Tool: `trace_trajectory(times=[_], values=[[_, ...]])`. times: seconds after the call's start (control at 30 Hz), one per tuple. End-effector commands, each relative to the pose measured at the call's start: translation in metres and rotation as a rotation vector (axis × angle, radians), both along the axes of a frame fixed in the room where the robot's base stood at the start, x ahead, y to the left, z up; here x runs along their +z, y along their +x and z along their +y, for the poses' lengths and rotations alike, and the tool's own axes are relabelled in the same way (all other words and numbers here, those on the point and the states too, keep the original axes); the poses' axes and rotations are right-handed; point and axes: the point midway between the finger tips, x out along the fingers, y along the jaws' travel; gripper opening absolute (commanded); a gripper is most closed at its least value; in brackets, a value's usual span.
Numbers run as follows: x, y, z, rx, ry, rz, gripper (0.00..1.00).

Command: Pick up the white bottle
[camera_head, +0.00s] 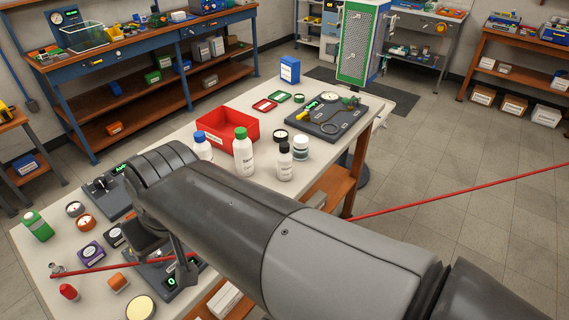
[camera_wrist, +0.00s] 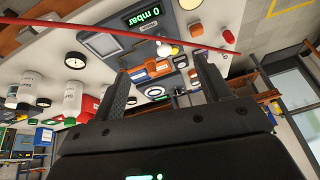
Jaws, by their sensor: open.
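Three white bottles stand upright near the middle of the workbench (camera_head: 222,185) in the head view. One has a green cap (camera_head: 243,155), one a blue cap (camera_head: 202,150), and a smaller one a black cap (camera_head: 284,167). I cannot tell which one the task names. My gripper (camera_wrist: 162,66) is open and empty in the wrist view, over the instrument end of the bench. In the head view my arm partly hides it, to the left of and nearer than the bottles. White bottles also show at the wrist view's left (camera_wrist: 72,98), apart from my fingers.
A red bin (camera_head: 228,127) stands behind the bottles. Small jars (camera_head: 301,147) and a dark gauge board (camera_head: 328,118) lie to their right. Gauges and a green-and-white container (camera_head: 38,226) crowd the near left. A thin red bar (camera_head: 450,192) crosses the view.

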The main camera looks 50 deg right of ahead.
Motion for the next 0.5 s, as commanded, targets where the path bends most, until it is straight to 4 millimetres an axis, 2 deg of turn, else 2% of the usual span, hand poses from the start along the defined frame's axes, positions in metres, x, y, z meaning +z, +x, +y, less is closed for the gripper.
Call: trace_trajectory(times=[0.2, 0.37, 0.5], values=[[-0.036, 0.017, -0.009, -0.291, 0.304, 0.203, 0.70], [-0.054, 0.035, -0.021, -0.524, 0.573, 0.312, 0.70], [-0.065, 0.055, -0.040, -0.730, 0.822, 0.368, 0.70]])
